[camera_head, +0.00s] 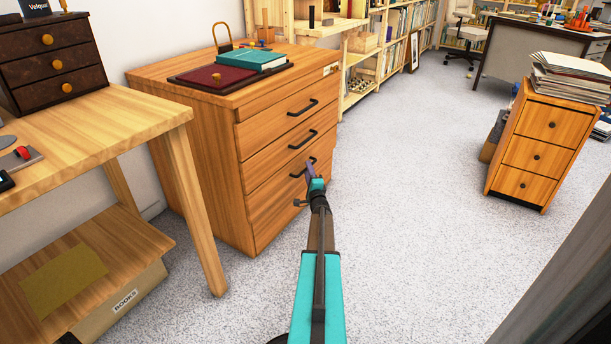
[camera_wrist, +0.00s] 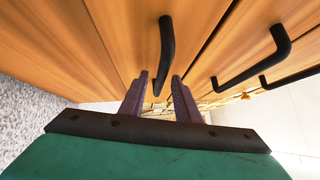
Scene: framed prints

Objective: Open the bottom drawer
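The wooden drawer cabinet (camera_head: 205,165) stands left of centre in the head view, its drawers looking shut. In the wrist view, my gripper (camera_wrist: 159,98) has two purple fingers, apart. The nearest black handle (camera_wrist: 167,45) runs down into the gap between them, and the fingers do not look closed on it. Contact cannot be told. Two other handles (camera_wrist: 252,70) lie to the right in the wrist view.
A wooden table (camera_head: 110,125) stands close on the left, with a leg near the cabinet. A small three-drawer unit (camera_head: 540,150) loaded with papers (camera_head: 570,80) stands at right. The grey carpet (camera_head: 420,190) between them is clear. Shelves (camera_head: 360,75) stand behind.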

